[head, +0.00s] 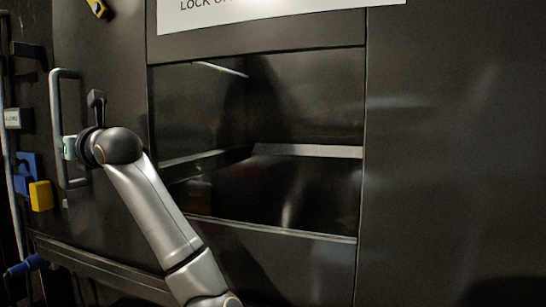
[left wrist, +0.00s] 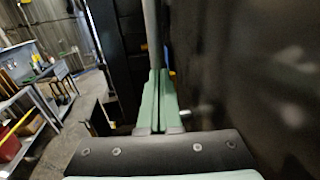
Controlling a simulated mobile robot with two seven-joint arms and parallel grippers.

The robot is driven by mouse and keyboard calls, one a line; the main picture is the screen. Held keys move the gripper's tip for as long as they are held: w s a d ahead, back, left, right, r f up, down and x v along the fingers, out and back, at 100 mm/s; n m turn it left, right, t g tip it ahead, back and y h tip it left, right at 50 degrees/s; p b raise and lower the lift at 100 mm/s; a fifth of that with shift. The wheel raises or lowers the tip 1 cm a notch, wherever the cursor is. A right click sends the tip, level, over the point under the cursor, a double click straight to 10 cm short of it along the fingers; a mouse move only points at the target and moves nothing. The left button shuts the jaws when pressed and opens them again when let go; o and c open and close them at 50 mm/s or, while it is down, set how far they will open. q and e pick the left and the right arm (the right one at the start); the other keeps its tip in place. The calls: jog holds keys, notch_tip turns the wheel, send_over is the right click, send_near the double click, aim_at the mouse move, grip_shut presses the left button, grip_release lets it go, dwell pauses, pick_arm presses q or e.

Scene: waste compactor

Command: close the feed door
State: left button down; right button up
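The feed door (head: 110,50) is a dark panel left of the dark feed opening (head: 300,190) in the head view. The opening stands uncovered. A grey vertical bar handle (head: 56,105) is on the door's left part. My left gripper (head: 69,147) is at the middle of this handle, its green fingers at the bar. In the left wrist view, the green fingers (left wrist: 158,100) are close together around the grey handle bar (left wrist: 151,35), which runs up from between them. The exact contact is partly hidden. My right gripper is in neither view.
Blue and yellow padlock-like items (head: 40,195) hang at the far left. A white sign (head: 280,10) is above the opening. The left wrist view shows a shelf or bench (left wrist: 30,110) at the left, with bare floor (left wrist: 85,100) beside it.

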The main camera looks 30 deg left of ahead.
pick_arm(q)
jog(key=s+a, duration=0.3)
jog(key=a, duration=0.9)
jog(key=shift+a+r, duration=0.15)
jog(key=shift+a, duration=0.1)
jog(key=shift+s+r, duration=0.1)
jog(key=d+b, duration=0.3)
jog(key=d, duration=1.1)
jog(key=shift+w+f, duration=0.25)
jog(key=shift+w, duration=0.2)
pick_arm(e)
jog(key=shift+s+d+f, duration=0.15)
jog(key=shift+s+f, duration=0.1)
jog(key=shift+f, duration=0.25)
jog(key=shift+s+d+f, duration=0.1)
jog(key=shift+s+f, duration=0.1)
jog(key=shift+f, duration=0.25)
